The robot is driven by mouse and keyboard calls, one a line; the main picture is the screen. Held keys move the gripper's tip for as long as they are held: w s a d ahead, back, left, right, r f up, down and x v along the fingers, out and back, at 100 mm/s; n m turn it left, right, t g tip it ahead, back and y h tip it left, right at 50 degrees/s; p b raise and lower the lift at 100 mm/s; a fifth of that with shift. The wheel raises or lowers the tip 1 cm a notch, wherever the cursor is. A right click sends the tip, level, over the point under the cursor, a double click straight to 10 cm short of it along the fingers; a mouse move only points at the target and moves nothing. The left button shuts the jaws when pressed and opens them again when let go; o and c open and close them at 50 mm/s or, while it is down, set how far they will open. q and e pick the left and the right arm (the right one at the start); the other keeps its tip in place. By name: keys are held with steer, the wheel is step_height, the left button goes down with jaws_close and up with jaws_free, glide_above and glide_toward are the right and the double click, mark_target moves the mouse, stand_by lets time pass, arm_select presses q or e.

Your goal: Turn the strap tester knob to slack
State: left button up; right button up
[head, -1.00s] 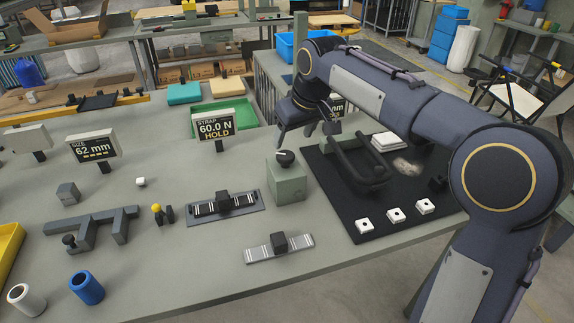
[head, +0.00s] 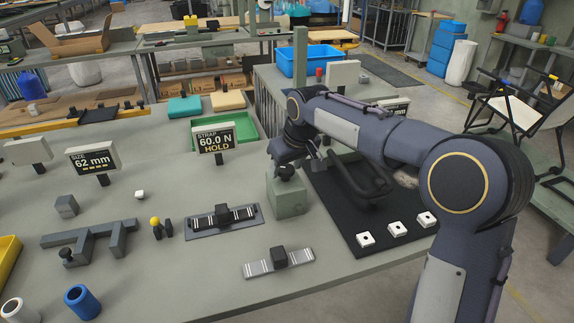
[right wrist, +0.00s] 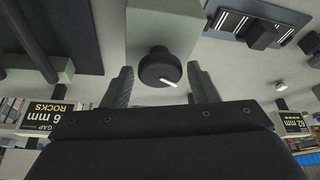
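The strap tester is a grey-green box (head: 288,198) on the bench with a black knob on top. In the right wrist view the round knob (right wrist: 159,68) shows a white pointer line. The strap display (head: 215,140) reads "STRAP 60.0 N HOLD". My right gripper (head: 284,166) is at the top of the box and partly hides the knob in the head view. In the right wrist view its two fingers stand apart on either side of the knob, with gaps on both sides. My left gripper is not in view.
A black mat (head: 345,215) with white square pieces lies right of the box. Two strap-like bars, one on a dark plate (head: 223,221) and one bare (head: 298,264), lie left and in front. A green tray (head: 236,128) and a size display (head: 92,158) stand behind and left.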

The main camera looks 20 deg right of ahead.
steer(key=c, duration=0.7)
steer(key=shift+r, duration=0.1)
